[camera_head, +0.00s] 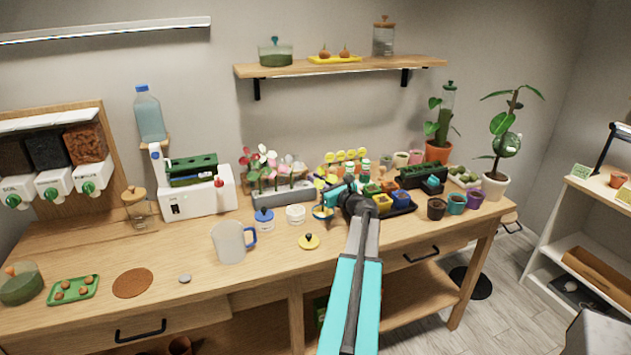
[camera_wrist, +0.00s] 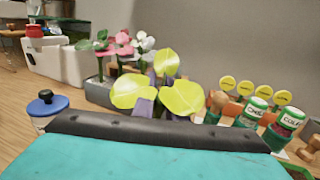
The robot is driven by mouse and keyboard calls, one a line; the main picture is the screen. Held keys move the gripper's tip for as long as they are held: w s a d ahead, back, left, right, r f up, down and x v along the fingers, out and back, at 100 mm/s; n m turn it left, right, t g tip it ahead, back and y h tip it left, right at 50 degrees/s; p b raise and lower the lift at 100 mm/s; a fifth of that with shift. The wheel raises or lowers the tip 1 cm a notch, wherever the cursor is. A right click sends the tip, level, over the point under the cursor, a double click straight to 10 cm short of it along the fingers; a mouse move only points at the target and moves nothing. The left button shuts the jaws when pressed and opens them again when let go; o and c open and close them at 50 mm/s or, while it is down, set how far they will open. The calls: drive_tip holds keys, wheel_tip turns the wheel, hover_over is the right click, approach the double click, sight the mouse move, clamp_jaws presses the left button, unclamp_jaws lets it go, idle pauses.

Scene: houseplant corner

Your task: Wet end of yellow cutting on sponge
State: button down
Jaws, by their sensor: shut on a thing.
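My gripper (camera_head: 333,196) is over the back middle of the workbench, shut on the yellow cutting. The cutting's broad yellow leaves (camera_wrist: 165,93) rise just beyond the gripper's dark edge in the wrist view. Its lower end and the fingertips are hidden there.
A planter of pink, red and white flowers (camera_head: 283,193) stands behind to the left. A blue-lidded jar (camera_head: 264,219), white jar (camera_head: 295,214) and mug (camera_head: 229,242) stand left.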

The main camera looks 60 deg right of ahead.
idle(0.3)
wheel_tip(320, 180, up, 7)
drive_tip(key=p, duration=0.4)
drive_tip(key=shift+p, duration=0.3)
idle(0.5)
drive_tip(key=shift+s+d, duration=0.1)
idle(0.3)
